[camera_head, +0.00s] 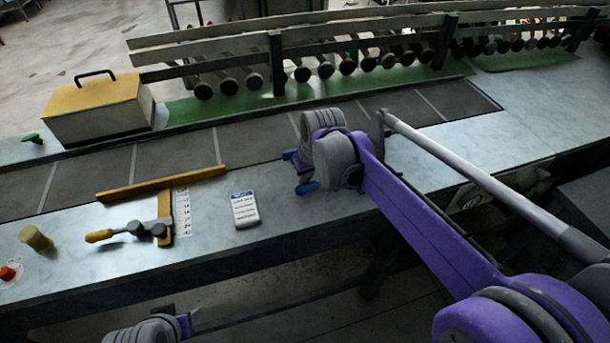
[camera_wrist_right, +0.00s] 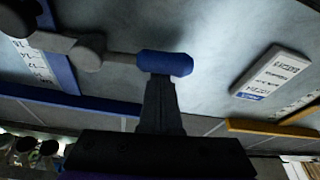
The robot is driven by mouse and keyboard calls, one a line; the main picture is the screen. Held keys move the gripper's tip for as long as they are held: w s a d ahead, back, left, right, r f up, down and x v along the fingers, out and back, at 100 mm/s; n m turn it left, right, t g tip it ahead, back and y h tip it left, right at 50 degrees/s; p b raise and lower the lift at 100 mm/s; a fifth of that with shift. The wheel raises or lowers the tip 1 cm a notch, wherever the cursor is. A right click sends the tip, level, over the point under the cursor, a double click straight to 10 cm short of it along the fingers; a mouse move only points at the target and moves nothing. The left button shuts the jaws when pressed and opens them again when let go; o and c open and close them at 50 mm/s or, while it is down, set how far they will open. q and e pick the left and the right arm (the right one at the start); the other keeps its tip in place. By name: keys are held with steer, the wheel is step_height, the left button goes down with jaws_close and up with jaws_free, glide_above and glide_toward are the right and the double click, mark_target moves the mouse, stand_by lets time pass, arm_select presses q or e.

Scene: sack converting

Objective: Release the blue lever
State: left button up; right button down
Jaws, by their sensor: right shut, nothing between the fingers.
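The blue lever's handle (camera_wrist_right: 165,64) shows in the right wrist view, on a grey rod that runs left to a rounded pivot (camera_wrist_right: 88,52). In the head view the blue handle (camera_head: 307,188) peeks out just left of my right wrist; the rest is hidden behind it. My right gripper (camera_wrist_right: 159,88) is shut and empty, its dark fingers pointing at the handle. The fingertips overlap the handle's lower edge in the picture; whether they touch I cannot tell. In the head view the right fingers are hidden. Part of my left arm shows at the bottom left, without its fingers.
A yellow-handled lever (camera_head: 100,235) with a yellow guide bar (camera_head: 160,184) sits left on the bench. A white labelled device (camera_head: 244,209) lies between the levers. A yellow-lidded box (camera_head: 97,110) stands behind the dark belt (camera_head: 250,140). Cream (camera_head: 35,238) and orange (camera_head: 8,272) knobs are far left.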

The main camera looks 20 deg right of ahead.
mark_target(310, 189)
steer(key=s+n, duration=0.1)
steer(key=s+n+y, duration=0.1)
steer(key=s+n, duration=0.1)
steer(key=n, duration=0.1)
steer(key=shift+d+g, duration=0.25)
steer(key=shift+g, duration=0.05)
steer(key=s+n, duration=0.1)
steer(key=n+y, duration=0.1)
steer(key=shift+s+d+n, duration=0.4)
steer(key=s+n, duration=0.1)
steer(key=d+n+g, duration=0.1)
steer(key=n, duration=0.1)
steer(key=shift+s+d+y, duration=0.25)
steer(key=shift+s+y, duration=0.05)
steer(key=shift+s, duration=0.1)
steer(key=shift+s+d, duration=0.45)
steer(key=shift+d, duration=0.15)
steer(key=shift+d, duration=0.1)
